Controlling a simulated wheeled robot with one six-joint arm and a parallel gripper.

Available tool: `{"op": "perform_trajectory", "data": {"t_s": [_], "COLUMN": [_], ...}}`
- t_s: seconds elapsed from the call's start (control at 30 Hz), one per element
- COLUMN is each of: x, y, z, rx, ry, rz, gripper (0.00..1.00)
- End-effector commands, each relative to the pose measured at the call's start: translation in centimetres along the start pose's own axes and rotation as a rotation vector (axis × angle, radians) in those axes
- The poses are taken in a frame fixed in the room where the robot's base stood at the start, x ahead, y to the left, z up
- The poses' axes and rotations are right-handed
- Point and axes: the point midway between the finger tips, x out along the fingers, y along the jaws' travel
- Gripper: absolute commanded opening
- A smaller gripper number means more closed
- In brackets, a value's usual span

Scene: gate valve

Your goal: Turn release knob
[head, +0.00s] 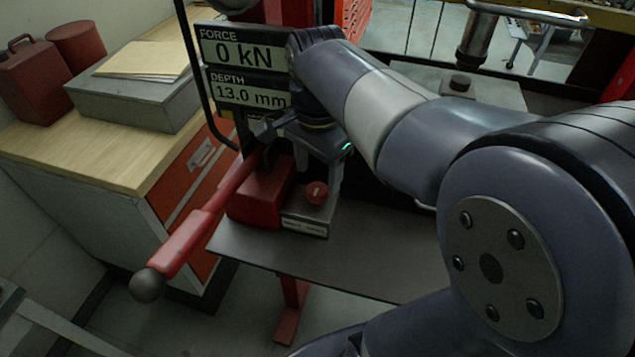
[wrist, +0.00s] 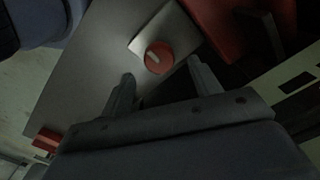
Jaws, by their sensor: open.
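The release knob (head: 317,192) is a small round red knob with a pale mark across its face. It sits on a grey block at the front of the red pump unit (head: 262,190). In the wrist view the knob (wrist: 158,57) lies ahead of my gripper (wrist: 162,78), roughly between the two fingertips. The fingers are spread apart with nothing between them. They look clear of the knob, though the exact distance is hard to judge. In the head view my gripper points down above the knob block, its fingers partly hidden by my wrist.
A long red lever (head: 195,232) with a dark ball end sticks out to the front left. A display (head: 243,72) behind reads 0 kN and 13.0 mm. The grey bench top (head: 350,253) is clear to the right. A wooden-topped cabinet (head: 110,165) stands at left.

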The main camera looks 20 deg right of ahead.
Motion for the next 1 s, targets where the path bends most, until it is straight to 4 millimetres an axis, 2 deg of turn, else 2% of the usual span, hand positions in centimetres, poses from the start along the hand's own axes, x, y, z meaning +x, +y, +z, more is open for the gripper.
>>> {"op": "perform_trajectory", "data": {"t_s": [0.1, 0.23, 0.4, 0.63, 1.0], "x": [2.0, 3.4, 4.1, 4.1, 4.0], "y": [0.1, 0.0, 0.0, 0.0, 0.0], "z": [0.0, 0.0, 0.0, 0.0, 0.0], "rx": [0.0, 0.0, 0.0, 0.0, 0.0], "ry": [-0.001, -0.001, 0.0, 0.0, 0.0], "rz": [0.003, 0.002, 0.001, 0.0, 0.0], "gripper": [0.59, 0.59, 0.59, 0.59, 0.28]}}
